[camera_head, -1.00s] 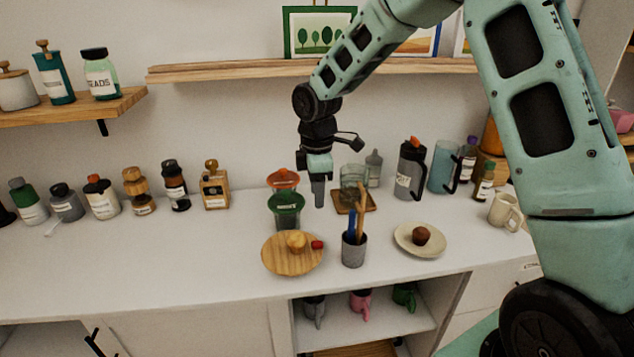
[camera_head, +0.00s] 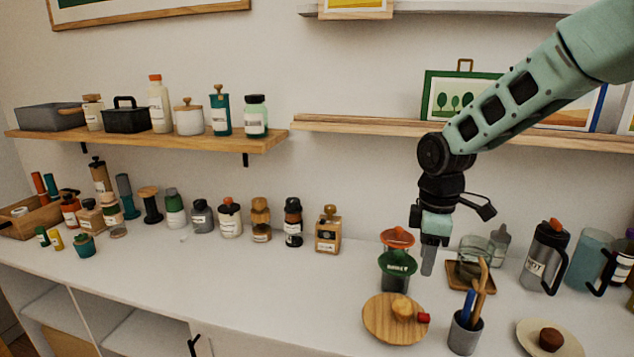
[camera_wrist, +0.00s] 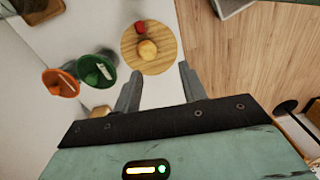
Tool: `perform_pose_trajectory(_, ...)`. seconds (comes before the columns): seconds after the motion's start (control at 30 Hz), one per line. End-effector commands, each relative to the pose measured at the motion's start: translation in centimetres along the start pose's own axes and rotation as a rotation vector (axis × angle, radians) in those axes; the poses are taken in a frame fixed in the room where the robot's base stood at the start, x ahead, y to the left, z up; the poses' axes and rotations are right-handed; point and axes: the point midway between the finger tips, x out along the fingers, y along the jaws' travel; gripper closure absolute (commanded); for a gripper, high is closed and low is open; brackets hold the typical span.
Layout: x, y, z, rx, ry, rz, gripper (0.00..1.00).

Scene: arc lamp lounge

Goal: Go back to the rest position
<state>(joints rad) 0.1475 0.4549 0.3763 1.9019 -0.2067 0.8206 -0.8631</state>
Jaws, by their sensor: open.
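My gripper (camera_head: 428,262) hangs pointing down above the white counter, in the right half of the head view. In the wrist view my gripper (camera_wrist: 160,85) shows two separated fingers with nothing between them. A round wooden board (camera_head: 382,325) with a bun (camera_head: 402,308) and a small red piece (camera_head: 423,318) lies below and in front of it. The board also shows just beyond the fingertips in the wrist view (camera_wrist: 130,50).
A grey utensil cup (camera_head: 465,334), a plate (camera_head: 570,345) with a brown muffin (camera_head: 551,339) and a dark jug (camera_head: 543,258) stand to the right. Several bottles line the counter's back. Wooden shelves (camera_head: 180,143) overhang it. The counter's front left (camera_head: 220,285) is clear.

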Motion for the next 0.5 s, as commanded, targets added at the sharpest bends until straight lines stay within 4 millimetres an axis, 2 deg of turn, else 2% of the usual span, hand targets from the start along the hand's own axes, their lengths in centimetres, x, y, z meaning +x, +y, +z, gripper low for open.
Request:
perform_pose_trajectory(0.03,-0.8,-2.9,-1.4,0.016,0.004,0.002,0.58)
perform_pose_trajectory(0.13,-1.9,-9.7,-3.4,0.104,0.013,-0.004,0.58)
perform_pose_trajectory(0.2,-2.4,-14.7,-3.9,0.179,0.019,-0.010,0.58)
perform_pose_trajectory(0.3,-2.6,-21.3,-3.5,0.289,0.025,-0.015,0.58)
perform_pose_trajectory(0.4,-2.5,-26.3,-2.1,0.392,0.029,-0.019,0.58)
perform_pose_trajectory(0.5,-2.3,-29.3,-0.8,0.467,0.031,-0.022,0.58)
